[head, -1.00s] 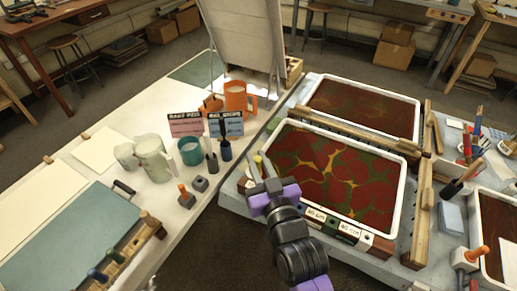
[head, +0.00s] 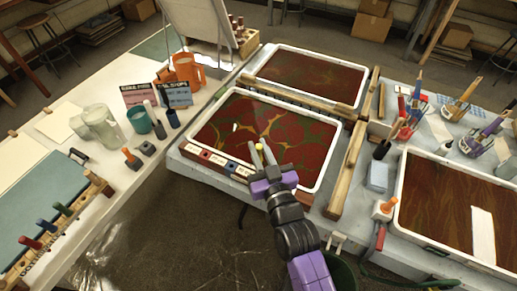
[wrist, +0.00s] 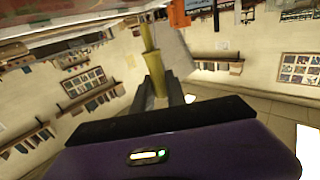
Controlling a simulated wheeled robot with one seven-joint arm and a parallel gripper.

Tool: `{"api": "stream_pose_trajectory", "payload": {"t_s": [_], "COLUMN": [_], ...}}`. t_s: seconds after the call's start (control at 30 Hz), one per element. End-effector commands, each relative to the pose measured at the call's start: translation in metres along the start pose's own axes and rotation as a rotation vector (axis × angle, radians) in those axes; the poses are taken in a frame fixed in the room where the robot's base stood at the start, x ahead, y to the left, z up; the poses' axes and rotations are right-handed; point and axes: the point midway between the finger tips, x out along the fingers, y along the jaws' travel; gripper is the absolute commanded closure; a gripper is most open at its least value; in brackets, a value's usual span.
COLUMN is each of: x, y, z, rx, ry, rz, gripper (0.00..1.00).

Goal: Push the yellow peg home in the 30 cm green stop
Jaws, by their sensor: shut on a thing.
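My gripper (head: 267,161) is shut on the yellow peg (head: 259,148), whose end sticks up between the fingers in the head view. In the wrist view the yellow peg (wrist: 153,68) stands out beyond the dark fingers. My gripper is over the front edge of the near marbling tray (head: 318,183), where a row of labelled stops runs. A red stop (head: 205,155) and a blue stop (head: 230,166) show left of my gripper. I cannot make out the green stop; my gripper and arm cover that part of the row. Whether the peg touches anything is unclear.
A wooden rail (head: 347,170) lies right of the near tray. An orange-handled tool (head: 385,207) stands beyond it, by another tray (head: 408,215). A side table (head: 75,235) with jugs, cups and a peg rack is at left. Open floor lies in front.

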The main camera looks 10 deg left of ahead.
Motion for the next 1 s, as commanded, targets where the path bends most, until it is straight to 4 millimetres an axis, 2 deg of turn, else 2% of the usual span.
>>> {"api": "stream_pose_trajectory", "payload": {"t_s": [0.5,1.0], "x": [0.000,0.000], "y": [0.002,0.001], "z": [0.000,0.039], "rx": [0.000,0.000], "ry": [0.000,0.000], "rz": [0.003,0.002], "gripper": [1.00,1.00]}}
